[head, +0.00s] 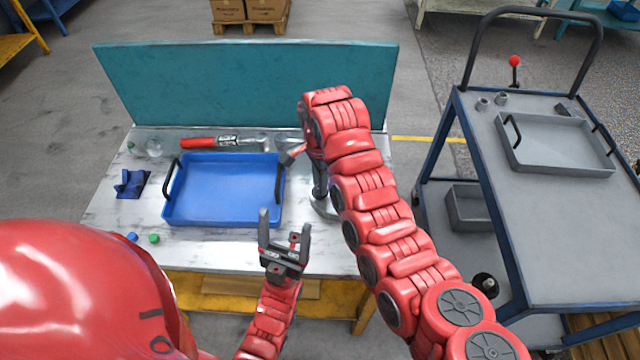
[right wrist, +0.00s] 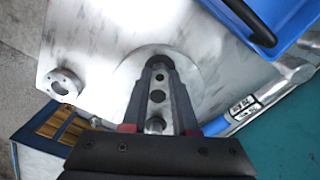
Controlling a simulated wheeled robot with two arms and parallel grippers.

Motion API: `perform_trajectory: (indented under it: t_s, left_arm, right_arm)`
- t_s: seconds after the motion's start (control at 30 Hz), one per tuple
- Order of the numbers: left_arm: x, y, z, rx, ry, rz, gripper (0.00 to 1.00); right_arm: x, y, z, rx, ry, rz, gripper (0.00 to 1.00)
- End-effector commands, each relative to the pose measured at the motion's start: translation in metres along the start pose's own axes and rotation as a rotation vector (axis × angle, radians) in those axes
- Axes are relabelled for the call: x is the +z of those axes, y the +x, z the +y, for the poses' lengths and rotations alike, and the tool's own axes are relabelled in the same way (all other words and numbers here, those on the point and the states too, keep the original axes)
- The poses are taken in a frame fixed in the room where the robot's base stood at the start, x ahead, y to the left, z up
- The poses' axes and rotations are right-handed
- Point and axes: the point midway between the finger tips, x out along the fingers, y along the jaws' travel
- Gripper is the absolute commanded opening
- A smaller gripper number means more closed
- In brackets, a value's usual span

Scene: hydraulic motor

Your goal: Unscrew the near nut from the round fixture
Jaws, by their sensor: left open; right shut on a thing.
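The round fixture (head: 325,207) is a pale metal disc at the right of the table, partly hidden behind my right arm. In the right wrist view it is a bright disc (right wrist: 192,75) under my fingers. My right gripper (head: 320,185) points down over it. In the right wrist view the right gripper (right wrist: 158,62) is shut with its tips at the disc's middle. The nut between the tips is almost wholly hidden; only a dark rounded end shows. My left gripper (head: 284,232) is open and empty in front of the blue tray, apart from the fixture.
A blue tray (head: 222,221) fills the table's middle. A labelled cylinder (head: 228,140) lies behind it, before a teal panel (head: 245,82). A small metal flange (right wrist: 63,85) sits near the table edge. A grey cart (head: 570,230) stands to the right.

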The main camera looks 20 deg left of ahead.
Motion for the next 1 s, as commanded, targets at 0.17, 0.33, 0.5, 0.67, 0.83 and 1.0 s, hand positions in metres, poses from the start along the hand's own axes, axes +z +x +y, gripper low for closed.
perform_trajectory:
  t_s: [0.17, 0.33, 0.5, 0.67, 0.83, 1.0]
  left_arm:
    - [0.0005, -0.003, 0.0001, 0.0, 0.0, 0.0, 0.78]
    - [0.0004, -0.0028, 0.0001, 0.0, 0.0, 0.0, 0.78]
    - [0.0018, -0.0108, 0.0005, 0.0, 0.0, 0.0, 0.78]
    - [0.0014, -0.0086, 0.0004, 0.0, 0.0, 0.0, 0.78]
    - [0.0014, -0.0085, 0.0004, 0.0, 0.0, 0.0, 0.78]
    - [0.0017, -0.0098, 0.0005, 0.0, 0.0, 0.0, 0.78]
  right_arm:
    - [0.0002, 0.0004, 0.0006, 0.002, -0.081, -0.001, 0.0]
    - [0.0001, 0.0003, 0.0007, 0.003, -0.078, -0.001, 0.0]
    - [-0.0002, 0.0028, 0.001, 0.003, -0.204, -0.001, 0.0]
    - [0.0003, 0.0001, 0.001, 0.004, -0.24, -0.001, 0.42]
    - [0.0001, -0.0002, 0.0008, 0.003, -0.238, -0.001, 0.42]
    - [-0.0004, -0.0004, 0.0, 0.002, -0.232, 0.0, 0.42]
